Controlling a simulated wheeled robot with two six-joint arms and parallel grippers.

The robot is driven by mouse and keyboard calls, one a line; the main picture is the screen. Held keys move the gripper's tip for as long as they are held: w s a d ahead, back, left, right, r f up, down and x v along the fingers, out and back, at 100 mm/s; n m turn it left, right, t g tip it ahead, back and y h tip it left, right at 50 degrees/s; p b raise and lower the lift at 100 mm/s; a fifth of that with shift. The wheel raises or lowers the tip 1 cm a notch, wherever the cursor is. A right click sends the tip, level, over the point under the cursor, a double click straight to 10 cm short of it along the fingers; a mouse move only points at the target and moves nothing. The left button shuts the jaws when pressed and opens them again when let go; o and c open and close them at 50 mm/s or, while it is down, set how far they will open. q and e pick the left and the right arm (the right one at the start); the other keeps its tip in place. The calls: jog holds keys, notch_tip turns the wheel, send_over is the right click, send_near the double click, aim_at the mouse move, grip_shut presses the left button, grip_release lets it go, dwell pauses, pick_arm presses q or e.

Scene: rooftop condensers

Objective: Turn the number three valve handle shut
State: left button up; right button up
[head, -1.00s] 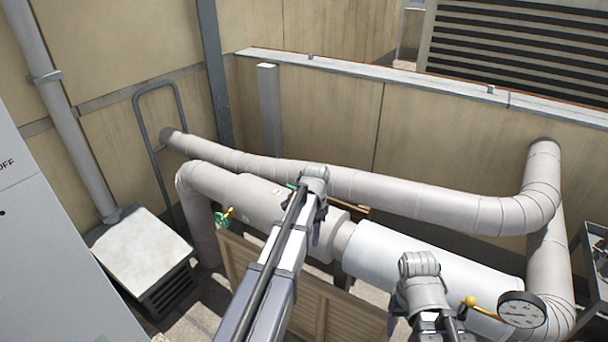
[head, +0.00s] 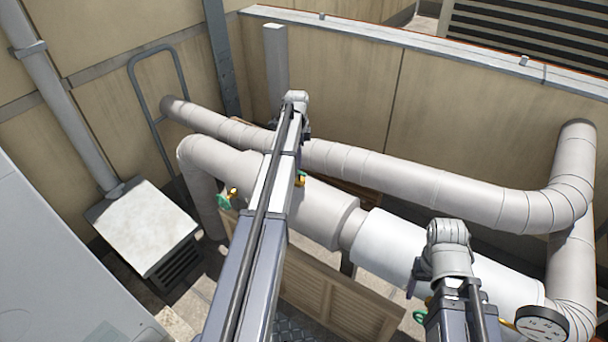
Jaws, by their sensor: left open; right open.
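Several small valves with green handles and yellow brass parts sit along the lagged pipe. The left valve (head: 224,201) is beside my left forearm. A middle valve (head: 300,180) is partly hidden behind that arm. A right valve (head: 421,315) shows at the lower right, partly behind my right arm. I cannot read a number on any of them. My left gripper (head: 304,131) is open and empty, above the pipes beyond the middle valve. My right gripper (head: 414,280) is open and empty, beside the white pipe section above the right valve. Both grippers are mostly hidden by their wrists.
The thick lagged pipe (head: 330,208) and a rear pipe (head: 430,190) cross the view. A pressure gauge (head: 541,324) is at the lower right. A slatted wooden panel (head: 335,290) stands below the pipe. A white-topped box (head: 145,225) is at left.

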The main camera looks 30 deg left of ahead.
aim_at(299, 171)
pick_arm(q)
notch_tip(299, 171, down, 6)
jog(key=b, duration=0.5)
jog(key=shift+s+f+b, duration=0.1)
jog(key=shift+f+b, duration=0.05)
jog(key=shift+b, duration=0.2)
grip_shut()
